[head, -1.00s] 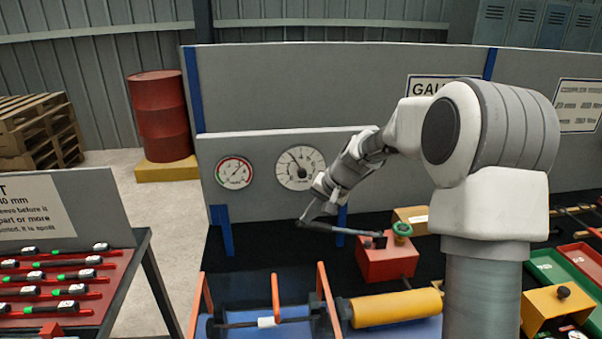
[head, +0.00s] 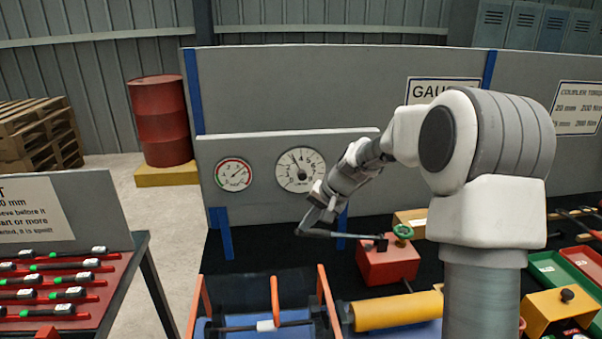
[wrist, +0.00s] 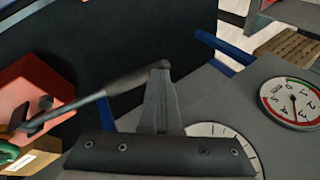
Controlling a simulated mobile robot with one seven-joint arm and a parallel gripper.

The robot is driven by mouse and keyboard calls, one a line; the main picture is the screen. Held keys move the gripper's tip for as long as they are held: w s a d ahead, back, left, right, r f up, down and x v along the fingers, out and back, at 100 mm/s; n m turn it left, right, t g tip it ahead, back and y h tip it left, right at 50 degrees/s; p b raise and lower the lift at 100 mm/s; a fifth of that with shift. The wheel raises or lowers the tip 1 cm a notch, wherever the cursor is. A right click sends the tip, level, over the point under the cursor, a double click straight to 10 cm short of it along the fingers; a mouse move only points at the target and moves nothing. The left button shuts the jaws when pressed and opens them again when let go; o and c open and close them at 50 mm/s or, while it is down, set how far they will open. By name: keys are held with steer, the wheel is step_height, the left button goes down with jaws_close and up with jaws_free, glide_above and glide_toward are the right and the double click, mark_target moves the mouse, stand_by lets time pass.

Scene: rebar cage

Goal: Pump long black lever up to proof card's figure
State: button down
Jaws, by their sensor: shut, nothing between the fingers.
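The long black lever (head: 335,235) runs left from the red pump box (head: 388,264), close to level. It also shows in the wrist view (wrist: 95,98). My gripper (head: 303,229) is shut and empty at the lever's free end; in the wrist view its fingers (wrist: 160,95) lie against the lever near the tip. The large white gauge (head: 300,170) has its needle pointing up and slightly left. A small gauge (head: 233,175) with a red and green rim hangs beside it. A "GAU..." sign (head: 432,90) is partly hidden by my arm; I cannot pick out the proof card's figure.
A green handwheel (head: 403,231) sits on the red box. A yellow cylinder (head: 398,310) and a frame with orange posts (head: 275,300) stand in front. The grey panel (head: 215,150) holding the gauges is close behind my gripper. Black bench top is clear left of the box.

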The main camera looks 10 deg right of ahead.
steer(key=shift+a+f+b, duration=0.1)
steer(key=shift+f+b, duration=0.3)
steer(key=shift+f, duration=0.3)
steer(key=shift+a+f+b, duration=0.1)
steer(key=shift+f+b, duration=0.5)
steer(key=shift+f, duration=0.05)
steer(key=shift+f+b, duration=0.6)
steer(key=shift+f, duration=0.15)
step_height(320, 180, up, 10)
steer(key=p, duration=0.6)
glide_above(305, 235)
steer(key=d, duration=0.3)
steer(key=shift+s+a+f, duration=0.1)
steer(key=shift+a+f, duration=0.05)
steer(key=shift+f, duration=0.1)
